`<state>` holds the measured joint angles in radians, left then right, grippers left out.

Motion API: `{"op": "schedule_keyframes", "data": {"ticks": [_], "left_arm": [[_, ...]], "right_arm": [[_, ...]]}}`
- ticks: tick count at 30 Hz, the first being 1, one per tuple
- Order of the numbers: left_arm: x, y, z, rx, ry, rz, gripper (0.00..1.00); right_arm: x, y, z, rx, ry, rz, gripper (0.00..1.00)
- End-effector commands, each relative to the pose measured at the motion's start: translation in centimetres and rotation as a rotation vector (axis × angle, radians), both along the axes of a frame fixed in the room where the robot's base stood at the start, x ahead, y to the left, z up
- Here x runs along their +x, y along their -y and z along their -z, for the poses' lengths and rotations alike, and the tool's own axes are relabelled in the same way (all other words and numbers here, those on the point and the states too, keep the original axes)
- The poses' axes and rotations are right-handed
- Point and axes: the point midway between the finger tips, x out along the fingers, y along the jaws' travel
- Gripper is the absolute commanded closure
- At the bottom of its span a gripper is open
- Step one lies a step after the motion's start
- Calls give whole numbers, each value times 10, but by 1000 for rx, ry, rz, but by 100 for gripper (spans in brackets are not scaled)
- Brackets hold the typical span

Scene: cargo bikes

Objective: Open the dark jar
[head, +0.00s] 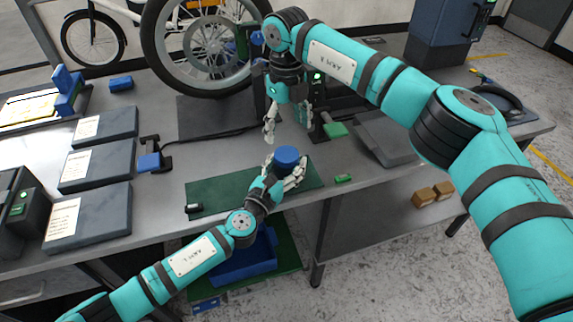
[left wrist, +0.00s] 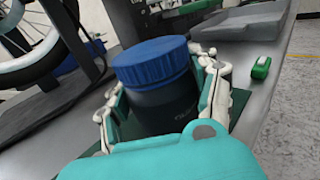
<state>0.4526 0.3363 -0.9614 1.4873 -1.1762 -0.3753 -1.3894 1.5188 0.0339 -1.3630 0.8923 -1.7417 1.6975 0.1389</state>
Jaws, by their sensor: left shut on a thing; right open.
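The dark jar (left wrist: 168,112) stands upright on the green mat (head: 228,199) with its blue lid (head: 287,156) on top. The lid also shows large in the left wrist view (left wrist: 151,62). My left gripper (head: 284,177) is shut around the jar's body, one finger on each side, below the lid. In the head view the jar's body is mostly hidden by this gripper. My right gripper (head: 284,124) is open and empty, pointing down, above and behind the lid and apart from it.
Dark boxes with labels (head: 95,167) lie at the left. A small green object (head: 343,178) lies right of the mat, near the front edge. A grey tray (head: 388,140) is farther right.

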Motion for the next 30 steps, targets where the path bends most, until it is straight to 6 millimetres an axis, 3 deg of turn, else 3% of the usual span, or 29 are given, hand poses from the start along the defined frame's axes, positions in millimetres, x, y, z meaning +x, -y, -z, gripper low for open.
{"op": "schedule_keyframes", "data": {"ticks": [5,8,24,30], "left_arm": [[0,0,1,0,-1,0,100],[0,0,1,0,-1,0,100],[0,0,1,0,-1,0,100],[0,0,1,0,-1,0,100]], "right_arm": [[0,0,0,0,0,118,22],[0,0,0,0,0,282,22],[0,-1,0,-1,-1,1458,22],[0,0,0,-2,0,1789,22]]}}
